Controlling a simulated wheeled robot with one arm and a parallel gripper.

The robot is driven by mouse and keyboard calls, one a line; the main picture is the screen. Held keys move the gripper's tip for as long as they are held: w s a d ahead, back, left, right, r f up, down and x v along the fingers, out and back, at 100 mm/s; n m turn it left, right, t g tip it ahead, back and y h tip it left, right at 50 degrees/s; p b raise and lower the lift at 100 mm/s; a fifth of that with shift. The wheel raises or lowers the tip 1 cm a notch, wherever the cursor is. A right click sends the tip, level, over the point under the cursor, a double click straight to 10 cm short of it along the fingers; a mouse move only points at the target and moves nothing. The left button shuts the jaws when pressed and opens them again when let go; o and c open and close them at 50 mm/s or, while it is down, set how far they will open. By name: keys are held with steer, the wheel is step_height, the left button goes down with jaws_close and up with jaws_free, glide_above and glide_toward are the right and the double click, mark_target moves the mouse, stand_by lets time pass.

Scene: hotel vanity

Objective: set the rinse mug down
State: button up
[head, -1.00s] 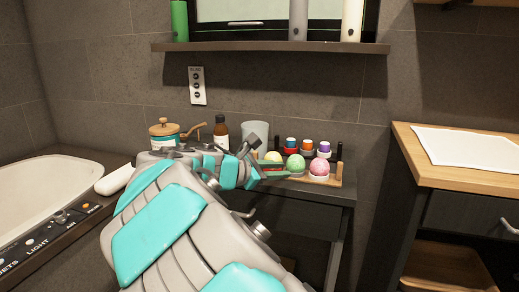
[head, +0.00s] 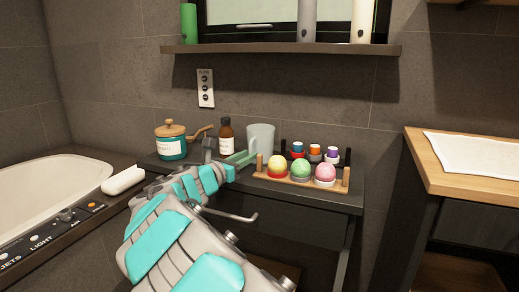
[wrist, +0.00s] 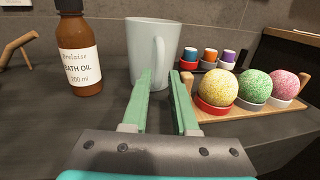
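The rinse mug, a pale grey mug (head: 260,138), stands upright on the dark vanity top (head: 225,178). In the wrist view the mug (wrist: 143,45) is straight ahead, its handle (wrist: 160,55) facing my gripper. My gripper (wrist: 162,75) has two green fingers spread apart, with a gap between them and nothing clearly clamped. The handle shows just beyond and between the fingertips; I cannot tell whether they touch it. In the head view my gripper (head: 244,158) is low in front of the mug.
A brown bath oil bottle (head: 226,136) stands left of the mug, with a teal lidded pot (head: 171,146) farther left. On the right, a wooden rack (head: 299,182) holds yellow, green and pink balls, with small coloured-topped containers (head: 315,152) behind. The rack is close to my fingers.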

steer(key=shift+w+d, duration=0.25)
steer(key=shift+w, duration=0.25)
jaws_close()
stand_by(1.1)
